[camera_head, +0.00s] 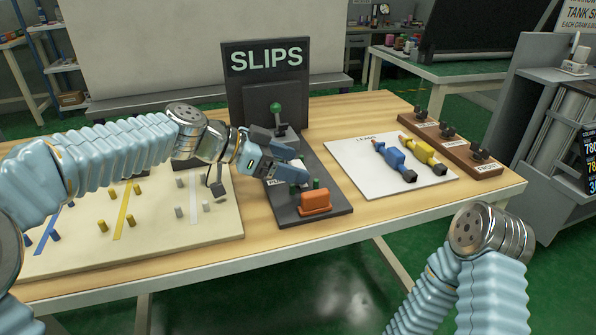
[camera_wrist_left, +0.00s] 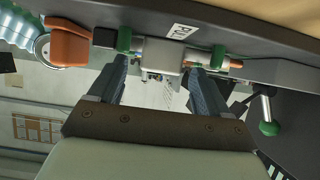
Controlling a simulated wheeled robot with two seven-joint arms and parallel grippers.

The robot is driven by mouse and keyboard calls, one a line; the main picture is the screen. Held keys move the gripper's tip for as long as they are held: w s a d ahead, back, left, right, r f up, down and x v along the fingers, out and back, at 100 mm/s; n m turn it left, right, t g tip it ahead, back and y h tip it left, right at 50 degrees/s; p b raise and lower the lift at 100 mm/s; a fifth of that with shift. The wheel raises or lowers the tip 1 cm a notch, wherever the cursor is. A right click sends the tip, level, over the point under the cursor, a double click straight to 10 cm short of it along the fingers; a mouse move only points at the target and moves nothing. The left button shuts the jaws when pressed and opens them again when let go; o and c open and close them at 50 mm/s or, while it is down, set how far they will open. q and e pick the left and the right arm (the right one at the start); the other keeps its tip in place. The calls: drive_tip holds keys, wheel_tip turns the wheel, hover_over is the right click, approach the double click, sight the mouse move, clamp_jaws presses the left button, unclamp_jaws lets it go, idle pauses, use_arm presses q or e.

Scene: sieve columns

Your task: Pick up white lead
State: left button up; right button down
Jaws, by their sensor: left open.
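The white lead (camera_wrist_left: 163,54) shows in the left wrist view as a pale grey-white block with a copper-coloured tip. It lies along the dark grey SLIPS board (camera_head: 335,206), between green posts (camera_wrist_left: 222,57). My left gripper (camera_head: 287,163) is over this board in the head view and mostly hides the lead there. In the left wrist view its two fingers (camera_wrist_left: 160,80) are apart, one toward each end of the white block. I cannot tell whether they touch it. My right gripper is out of view; only part of my right arm shows.
An orange block (camera_head: 316,201) stands at the board's front, close to my gripper. An upright SLIPS panel (camera_head: 266,75) rises behind, with a green-knobbed lever (camera_head: 275,108). A white mat (camera_head: 350,160) with blue (camera_head: 394,158) and yellow (camera_head: 423,154) leads lies right. A pegged cream board (camera_head: 170,238) lies left.

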use_arm(q)
drive_tip(key=shift+c, duration=0.3)
drive_tip(key=c, duration=1.2)
drive_tip(key=shift+r, duration=0.15)
